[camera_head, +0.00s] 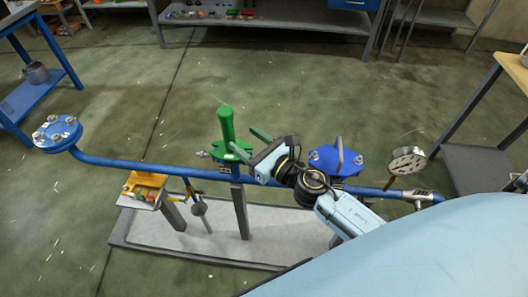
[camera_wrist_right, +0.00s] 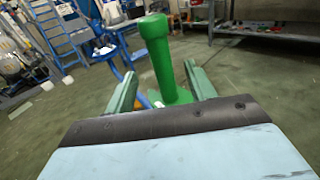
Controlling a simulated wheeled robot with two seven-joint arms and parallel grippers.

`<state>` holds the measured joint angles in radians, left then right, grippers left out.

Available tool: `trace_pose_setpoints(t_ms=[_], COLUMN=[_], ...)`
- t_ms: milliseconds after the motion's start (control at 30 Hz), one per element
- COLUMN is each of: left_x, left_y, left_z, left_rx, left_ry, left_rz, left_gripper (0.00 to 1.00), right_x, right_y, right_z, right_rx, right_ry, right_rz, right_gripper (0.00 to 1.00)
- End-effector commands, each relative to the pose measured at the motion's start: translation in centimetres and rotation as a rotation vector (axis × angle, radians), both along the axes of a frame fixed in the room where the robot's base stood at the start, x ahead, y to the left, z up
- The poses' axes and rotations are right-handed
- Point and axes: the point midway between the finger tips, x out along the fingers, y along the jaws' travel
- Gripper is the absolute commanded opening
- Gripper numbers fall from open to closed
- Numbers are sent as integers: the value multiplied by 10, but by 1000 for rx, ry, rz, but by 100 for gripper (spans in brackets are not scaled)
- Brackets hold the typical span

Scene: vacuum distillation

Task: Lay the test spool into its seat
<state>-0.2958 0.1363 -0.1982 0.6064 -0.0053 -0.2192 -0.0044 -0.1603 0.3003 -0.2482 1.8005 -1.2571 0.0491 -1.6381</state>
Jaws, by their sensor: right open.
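A green upright cylinder (camera_head: 227,126), apparently the test spool, stands on a green flanged base (camera_head: 231,152) on the blue pipe. Which part is its seat, I cannot tell for certain. My right gripper (camera_head: 241,138) is open just right of the cylinder, its green fingers pointing at it. In the right wrist view the cylinder (camera_wrist_right: 157,50) rises between the two open fingers of the right gripper (camera_wrist_right: 159,70), at or just beyond their tips. Contact cannot be made out. My left gripper is in neither view.
The blue pipe (camera_head: 130,163) runs across, with a bolted blue flange (camera_head: 57,133) at left, another blue flange (camera_head: 335,160) right of my gripper and a gauge (camera_head: 407,160). A yellow holder (camera_head: 145,185) with small items stands front left. Open floor lies behind.

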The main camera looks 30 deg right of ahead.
Motion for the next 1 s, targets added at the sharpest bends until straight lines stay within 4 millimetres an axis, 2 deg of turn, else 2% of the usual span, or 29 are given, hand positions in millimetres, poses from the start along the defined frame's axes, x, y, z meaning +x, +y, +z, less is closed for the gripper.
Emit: trace_pose_setpoints(t_ms=[33, 133, 367, 1000], left_x=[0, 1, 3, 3], left_y=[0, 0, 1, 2], left_z=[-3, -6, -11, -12], left_rx=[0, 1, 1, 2], left_ry=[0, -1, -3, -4], left_rz=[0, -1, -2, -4], left_gripper=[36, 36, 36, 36], right_x=[-11, -27, -49, -52], right_y=[-4, -10, -18, -19], right_z=[-2, -2, 0, 1], right_rx=[-1, 0, 1, 2], right_ry=[2, 1, -1, -2], right_rz=[1, 1, 1, 0], right_gripper=[55, 55, 55, 55])
